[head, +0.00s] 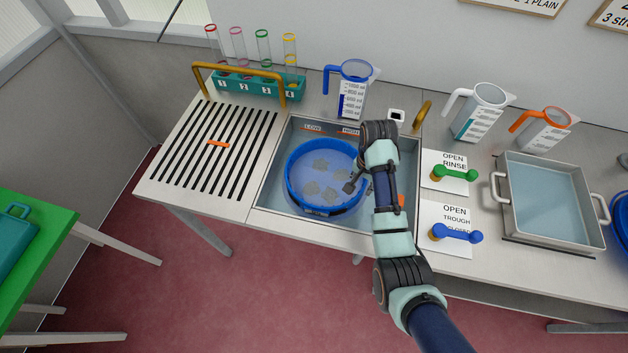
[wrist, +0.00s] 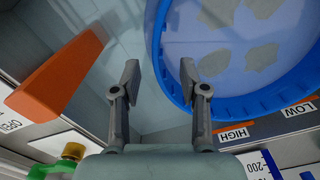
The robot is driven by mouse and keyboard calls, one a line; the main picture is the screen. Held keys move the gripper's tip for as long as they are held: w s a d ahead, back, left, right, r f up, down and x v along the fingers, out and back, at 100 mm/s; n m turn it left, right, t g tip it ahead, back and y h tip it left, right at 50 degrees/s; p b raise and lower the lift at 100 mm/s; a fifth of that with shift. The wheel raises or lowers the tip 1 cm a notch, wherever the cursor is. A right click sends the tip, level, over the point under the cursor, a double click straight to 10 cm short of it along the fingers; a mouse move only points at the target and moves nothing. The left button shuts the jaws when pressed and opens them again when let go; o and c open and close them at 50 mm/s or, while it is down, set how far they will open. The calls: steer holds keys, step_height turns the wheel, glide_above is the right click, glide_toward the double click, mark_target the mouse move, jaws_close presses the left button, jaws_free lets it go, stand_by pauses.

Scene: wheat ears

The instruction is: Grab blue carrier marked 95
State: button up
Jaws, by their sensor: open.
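The blue carrier (head: 292,181) is a round blue ring in the water-filled basin, with several grey patches inside it. A dark label shows on its front side, but I cannot read a 95 there. In the wrist view the blue rim (wrist: 158,40) runs down between and past the fingertips. My gripper (head: 353,186) is open at the ring's right side in the head view. In the wrist view my gripper (wrist: 160,78) has one finger outside the rim and the other overlapping it. I cannot tell whether either finger touches it. My arm hides the basin's right part.
The basin (head: 268,196) has metal edges and LOW and HIGH labels. An orange block (wrist: 60,75) stands near my gripper. A blue-handled jug (head: 354,100) and a teal tube rack (head: 258,87) are behind. A slatted drainboard (head: 180,180) lies left, mostly free.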

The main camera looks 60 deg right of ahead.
mark_target(359, 196)
steer(key=shift+w+a+f+b, duration=0.1)
steer(key=shift+a+f+b, duration=0.05)
steer(key=shift+f, duration=0.35)
steer(key=shift+a+f+b, duration=0.1)
steer(key=shift+f+b, duration=0.05)
steer(key=shift+f, duration=0.35)
steer(key=f+b, duration=0.1)
steer(key=f, duration=0.4)
steer(key=shift+s+d+f+b, duration=0.1)
steer(key=shift+s+f+b, duration=0.1)
steer(key=shift+f+b, duration=0.2)
steer(key=shift+c, duration=0.4)
jaws_close()
steer(key=shift+d+r, duration=0.1)
steer(key=shift+r, duration=0.05)
